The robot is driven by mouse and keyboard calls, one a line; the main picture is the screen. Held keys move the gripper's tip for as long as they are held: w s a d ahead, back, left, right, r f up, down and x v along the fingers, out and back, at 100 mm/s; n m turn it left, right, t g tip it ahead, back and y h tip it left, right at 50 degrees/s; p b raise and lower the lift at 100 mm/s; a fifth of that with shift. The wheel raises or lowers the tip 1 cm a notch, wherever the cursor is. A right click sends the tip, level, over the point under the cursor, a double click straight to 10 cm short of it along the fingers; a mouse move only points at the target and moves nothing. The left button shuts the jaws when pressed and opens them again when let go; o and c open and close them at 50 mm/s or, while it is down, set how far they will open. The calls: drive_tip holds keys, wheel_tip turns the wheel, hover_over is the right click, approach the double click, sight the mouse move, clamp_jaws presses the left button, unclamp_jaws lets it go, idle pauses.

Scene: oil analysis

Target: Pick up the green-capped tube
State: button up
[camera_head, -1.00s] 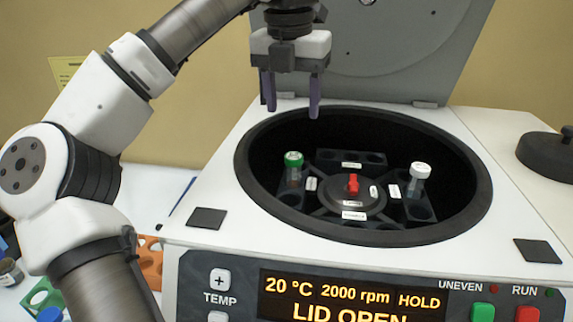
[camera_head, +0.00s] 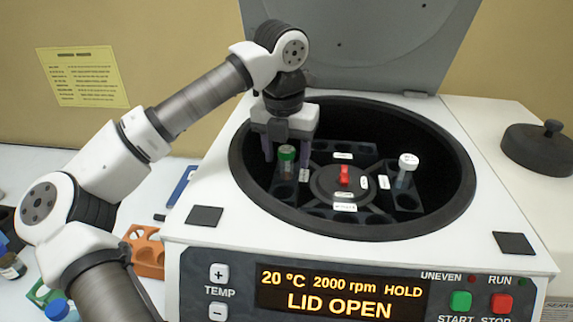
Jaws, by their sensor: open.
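The green-capped tube (camera_head: 287,156) stands upright in the left bucket of the open centrifuge's rotor. My gripper (camera_head: 287,158) points down at the left side of the bowl, behind or around the green cap. Its purple fingers are apart, one showing on each side of the cap. I cannot tell whether the fingers touch the tube. The tube's lower part is hidden in the bucket.
A white-capped tube (camera_head: 407,168) stands in the right bucket. A red knob (camera_head: 344,176) sits at the rotor's centre. The dark bowl rim (camera_head: 262,212) surrounds the rotor, and the raised lid (camera_head: 400,50) stands behind. An orange rack (camera_head: 148,252) is at lower left.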

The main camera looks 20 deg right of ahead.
drive_tip(key=shift+f, duration=0.8)
drive_tip(key=shift+c, duration=0.5)
drive_tip(key=c, duration=1)
drive_tip(key=shift+o, duration=0.2)
drive_tip(key=shift+r, duration=0.15)
